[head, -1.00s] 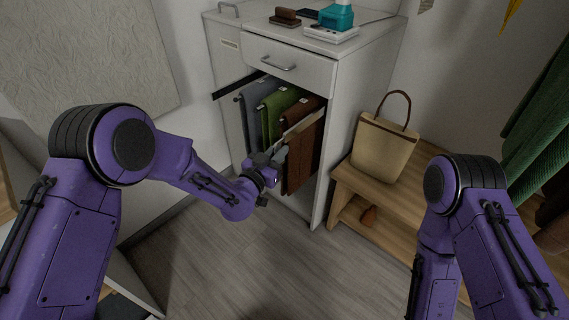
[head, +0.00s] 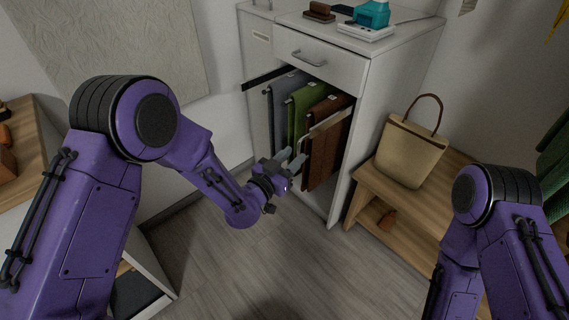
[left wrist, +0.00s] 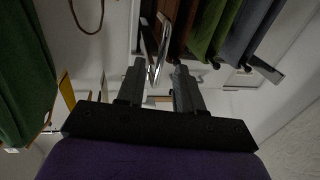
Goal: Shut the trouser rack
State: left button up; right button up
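The trouser rack (head: 261,78) is pulled out of the white cabinet below its drawer. Grey trousers (head: 288,100), green trousers (head: 301,112) and brown trousers (head: 326,155) hang from it, and they also show in the left wrist view. My left gripper (head: 291,158) is in front of the rack's near end, its fingers apart. In the left wrist view a shiny metal handle (left wrist: 159,44) stands at the open fingertips (left wrist: 159,68); I cannot tell whether they touch it. My right arm shows at the lower right, but its gripper is out of view.
A closed drawer (head: 320,62) is above the rack. A beige bag (head: 408,155) stands on a wooden bench (head: 372,197) to the right of the cabinet. Grey floor (head: 245,265) in front is clear. A green garment (head: 556,150) hangs at the right edge.

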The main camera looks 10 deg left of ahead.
pick_arm(q)
jog(key=v, duration=0.5)
